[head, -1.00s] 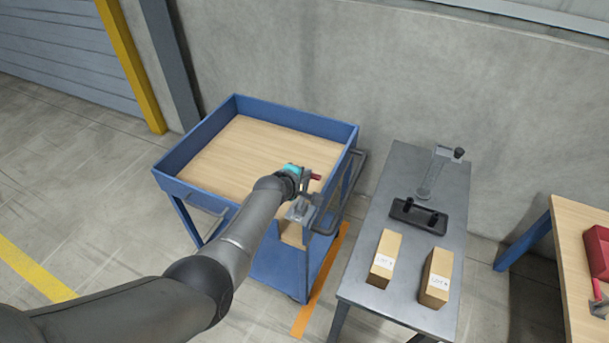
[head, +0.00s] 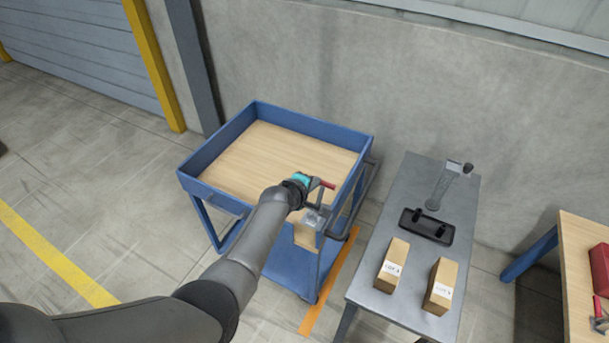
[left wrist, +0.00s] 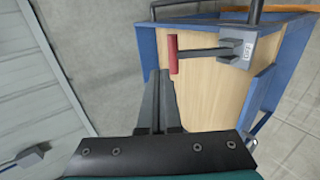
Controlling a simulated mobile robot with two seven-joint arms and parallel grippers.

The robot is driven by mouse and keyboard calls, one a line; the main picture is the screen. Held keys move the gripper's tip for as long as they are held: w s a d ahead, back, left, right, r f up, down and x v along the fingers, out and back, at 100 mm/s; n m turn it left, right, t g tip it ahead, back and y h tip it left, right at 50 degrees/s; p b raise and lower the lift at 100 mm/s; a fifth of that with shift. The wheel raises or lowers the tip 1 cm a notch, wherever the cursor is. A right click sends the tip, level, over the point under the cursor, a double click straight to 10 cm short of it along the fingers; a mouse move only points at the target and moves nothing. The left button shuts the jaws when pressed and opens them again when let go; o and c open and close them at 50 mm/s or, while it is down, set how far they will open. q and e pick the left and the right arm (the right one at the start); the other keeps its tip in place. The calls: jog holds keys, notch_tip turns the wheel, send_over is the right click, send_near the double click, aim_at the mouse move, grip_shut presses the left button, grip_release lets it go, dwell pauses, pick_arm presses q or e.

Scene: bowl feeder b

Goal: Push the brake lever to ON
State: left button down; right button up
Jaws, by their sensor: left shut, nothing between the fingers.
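The brake lever has a red grip (head: 328,185) on a grey arm. Its grey mount (head: 313,217) is fixed at the right end of the blue cart (head: 278,118). In the left wrist view the red grip (left wrist: 173,54) lies just beyond my fingertips, and the arm runs right to the mount (left wrist: 238,48), which bears a small label too small to read. My left gripper (head: 316,182) is shut and empty, right beside the red grip; its fingers (left wrist: 160,76) point at it. I cannot tell whether they touch. My right gripper is not in view.
A grey table (head: 376,290) to the right holds two cardboard boxes (head: 391,266), a black tray (head: 426,226) and a grey stand with a black knob (head: 448,186). The cart's handle bar (head: 360,205) is close to the lever. A wooden bench (head: 580,245) stands far right.

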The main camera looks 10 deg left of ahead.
pick_arm(q)
jog(key=r+p+v, duration=0.1)
jog(key=p+v, duration=0.1)
jog(key=v, duration=0.4)
jog(key=shift+r+p, duration=0.3)
jog(key=shift+p, duration=0.1)
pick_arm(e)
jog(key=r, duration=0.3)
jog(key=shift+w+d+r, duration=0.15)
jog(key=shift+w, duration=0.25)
